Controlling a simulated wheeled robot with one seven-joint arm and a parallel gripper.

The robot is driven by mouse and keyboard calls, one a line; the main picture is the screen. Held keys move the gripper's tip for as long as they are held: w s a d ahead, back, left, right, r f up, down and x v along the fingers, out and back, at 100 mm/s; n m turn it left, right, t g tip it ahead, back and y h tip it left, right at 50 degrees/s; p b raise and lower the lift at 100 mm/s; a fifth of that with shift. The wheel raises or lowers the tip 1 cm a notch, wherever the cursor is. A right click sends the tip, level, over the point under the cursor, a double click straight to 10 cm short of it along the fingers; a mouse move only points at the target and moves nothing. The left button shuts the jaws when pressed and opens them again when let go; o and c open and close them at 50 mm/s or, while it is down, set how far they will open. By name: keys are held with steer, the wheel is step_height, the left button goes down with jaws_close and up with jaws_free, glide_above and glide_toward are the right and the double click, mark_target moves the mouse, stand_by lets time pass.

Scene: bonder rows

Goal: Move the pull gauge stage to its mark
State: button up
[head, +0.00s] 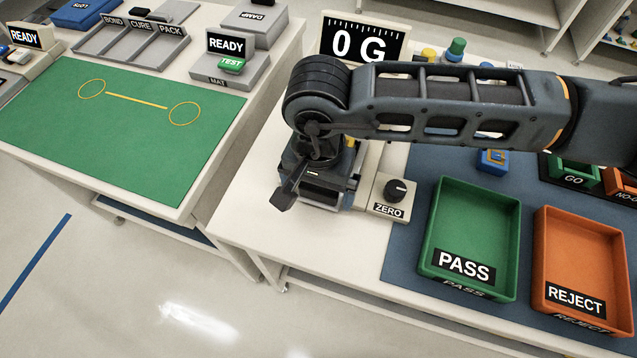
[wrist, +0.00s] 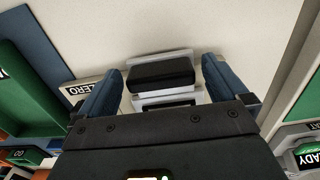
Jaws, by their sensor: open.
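The pull gauge's display (head: 358,40) reads 0 G and stands behind my arm in the head view. In the wrist view, a black block on a pale base (wrist: 160,72), which looks like the stage, lies between the two blue fingers of my gripper (wrist: 162,84). The fingers are apart, with a gap showing on each side of the block. In the head view my gripper (head: 315,190) points down over the white bench, left of the ZERO knob box (head: 390,207), and hides most of what is under it. I cannot make out the stage's mark.
A green PASS tray (head: 470,205) and an orange REJECT tray (head: 583,250) stand right on a blue mat (head: 400,262). The ZERO box is close beside my gripper. The white bench front (head: 262,215) is clear. A separate bench with a green mat (head: 110,140) stands left.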

steer(key=shift+c, duration=0.3)
steer(key=c, duration=1.4)
steer(key=w+d+b, duration=0.1)
steer(key=w+b, duration=0.1)
steer(key=w, duration=0.2)
steer(key=w+d+b, duration=0.2)
steer(key=w+b, duration=0.1)
steer(key=w+d+b, duration=0.1)
steer(key=w+b, duration=0.2)
steer(key=w, duration=0.1)
steer(key=shift+w+d+f, duration=0.15)
steer(key=shift+w+f, duration=0.05)
steer(key=shift+w, duration=0.1)
steer(key=shift+w+r, duration=0.1)
steer(key=shift+w, duration=0.05)
steer(key=shift+w+d+r, duration=0.1)
steer(key=shift+r, duration=0.05)
steer(key=o, duration=1.5)
steer(key=shift+c, duration=0.2)
steer(key=shift+r, duration=0.1)
